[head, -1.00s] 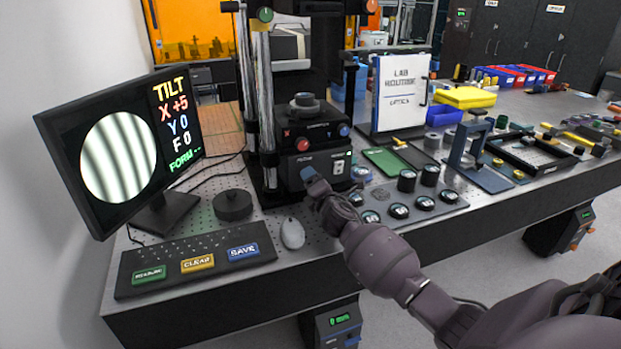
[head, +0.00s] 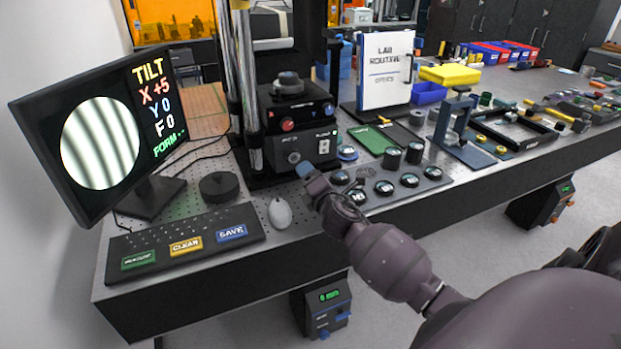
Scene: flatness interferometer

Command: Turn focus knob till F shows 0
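The monitor (head: 105,130) at the left shows fringes and the text TILT, X +5, Y 0, F 0 (head: 165,127) and FORM. The interferometer (head: 290,135) stands behind my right gripper. Its front has a red knob (head: 288,124), a blue knob (head: 328,108) and a small round grey knob (head: 293,157) on the lower black panel; its label is too blurred to read. My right gripper (head: 304,170) is just below and in front of the grey knob, apart from it as far as I can tell. Its fingers are too small to judge. My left gripper is out of view.
The keyboard (head: 185,222), mouse (head: 279,212) and a black round puck (head: 221,187) lie at the front left. A tray of round optics (head: 395,190) is right of my gripper. A lab binder (head: 385,72) and a blue clamp stand (head: 455,127) are behind it.

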